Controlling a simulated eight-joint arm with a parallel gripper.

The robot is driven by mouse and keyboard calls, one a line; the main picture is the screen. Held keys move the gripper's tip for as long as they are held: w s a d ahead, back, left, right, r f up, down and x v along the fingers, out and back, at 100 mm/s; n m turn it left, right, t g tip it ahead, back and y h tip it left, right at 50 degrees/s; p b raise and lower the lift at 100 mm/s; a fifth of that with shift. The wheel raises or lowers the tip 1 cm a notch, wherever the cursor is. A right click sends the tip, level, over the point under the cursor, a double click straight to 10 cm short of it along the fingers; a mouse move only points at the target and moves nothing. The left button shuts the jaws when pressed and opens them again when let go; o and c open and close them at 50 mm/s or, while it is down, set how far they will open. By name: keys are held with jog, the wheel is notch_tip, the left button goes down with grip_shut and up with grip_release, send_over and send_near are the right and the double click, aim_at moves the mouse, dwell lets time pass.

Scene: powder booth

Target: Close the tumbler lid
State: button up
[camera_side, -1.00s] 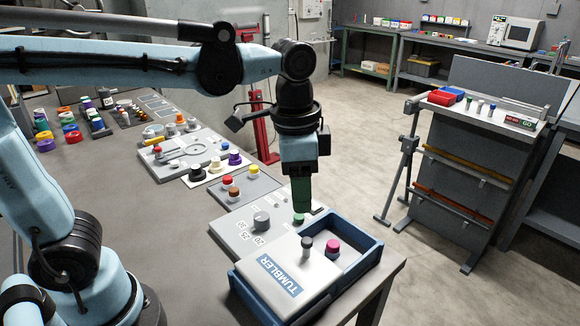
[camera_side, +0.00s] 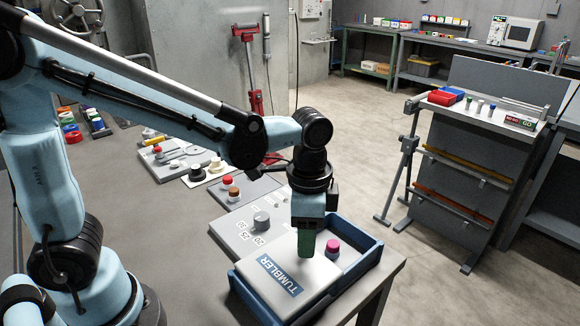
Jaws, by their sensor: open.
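The tumbler is a blue open-topped box (camera_side: 366,262) at the front right of the bench. Its pale grey lid (camera_side: 318,278), with a blue TUMBLER label, covers the near left part. The far right part of the box is uncovered. A pink-topped piece (camera_side: 333,244) shows in that uncovered part, by the lid's edge. My gripper (camera_side: 306,256), with green fingers, points down over the lid at the place of its dark knob. The fingers hide the knob, so I cannot tell whether they touch it. The gripper is open.
A grey panel (camera_side: 232,236) with a round grey knob (camera_side: 261,220) and printed numbers lies just behind the tumbler. The bench edge is close on the tumbler's right.

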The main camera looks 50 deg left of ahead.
jog(key=shift+f, duration=1.25)
jog(key=shift+c, duration=0.5)
grip_shut()
